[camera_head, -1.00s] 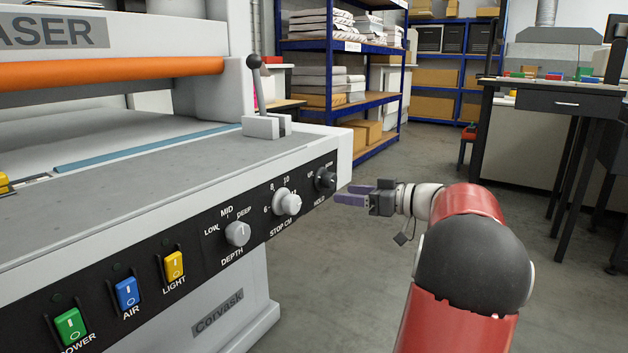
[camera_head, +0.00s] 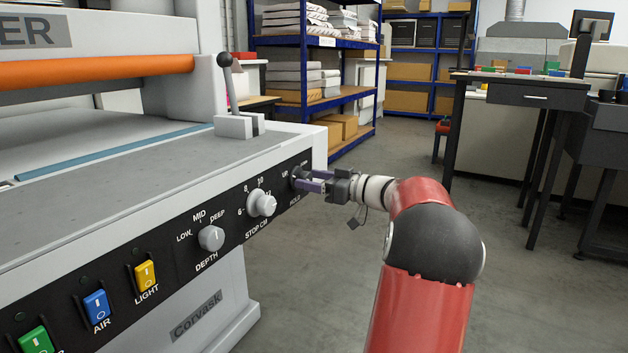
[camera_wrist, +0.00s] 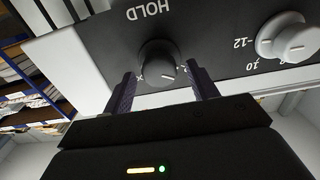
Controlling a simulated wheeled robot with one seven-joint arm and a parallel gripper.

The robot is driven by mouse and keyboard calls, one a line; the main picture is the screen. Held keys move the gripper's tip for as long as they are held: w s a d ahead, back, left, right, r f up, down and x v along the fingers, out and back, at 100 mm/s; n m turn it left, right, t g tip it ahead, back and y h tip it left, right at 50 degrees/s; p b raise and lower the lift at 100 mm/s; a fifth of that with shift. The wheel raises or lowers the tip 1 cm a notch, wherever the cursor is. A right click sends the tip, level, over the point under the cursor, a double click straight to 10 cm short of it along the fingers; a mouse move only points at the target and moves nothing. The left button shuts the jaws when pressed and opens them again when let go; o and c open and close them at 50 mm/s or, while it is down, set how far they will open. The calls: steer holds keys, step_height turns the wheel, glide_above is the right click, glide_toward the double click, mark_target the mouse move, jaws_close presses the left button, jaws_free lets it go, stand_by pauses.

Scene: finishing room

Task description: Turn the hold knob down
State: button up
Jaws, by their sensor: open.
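In the head view the hold knob (camera_head: 298,176) is at the panel's right end, partly hidden by my gripper. My gripper (camera_head: 308,182) reaches it from the right. In the wrist view my gripper (camera_wrist: 160,92) is open, with one purple finger on each side of the knob. A gap shows between the fingers and the knob, and I cannot tell whether either finger touches it.
The stop knob (camera_head: 261,203) and depth knob (camera_head: 211,238) sit left on the same panel, with the light switch (camera_head: 145,276) and air switch (camera_head: 96,306) beyond. A lever (camera_head: 229,85) stands on the machine top. The floor (camera_head: 330,270) right of the machine is clear.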

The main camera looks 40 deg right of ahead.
steer(key=shift+c, duration=0.4)
steer(key=c, duration=0.9)
